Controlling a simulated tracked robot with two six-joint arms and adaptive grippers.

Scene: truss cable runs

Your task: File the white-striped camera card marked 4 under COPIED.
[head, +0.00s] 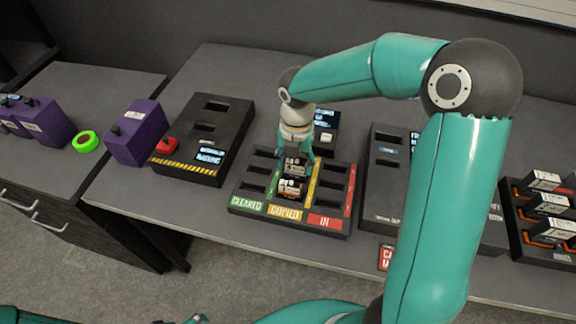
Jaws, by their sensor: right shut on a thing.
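The black card tray (236,192) lies on the table with labelled columns: green CLEARED, yellow COPIED (284,212) and red IN. My right gripper (297,157) reaches down over the COPIED column and is shut on a dark card with a pale label (294,167). A second card with a pale and orange label (290,188) sits in the COPIED column just in front of it. The stripe and number on the held card are too small to read, and the fingers hide part of it.
A black device with hazard stripes and screens (222,120) stands left of the tray, near a purple box (135,132) and green tape roll (86,141). Another black unit (378,185) stands right, partly behind my arm. A rack of white-labelled blocks (519,240) is far right.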

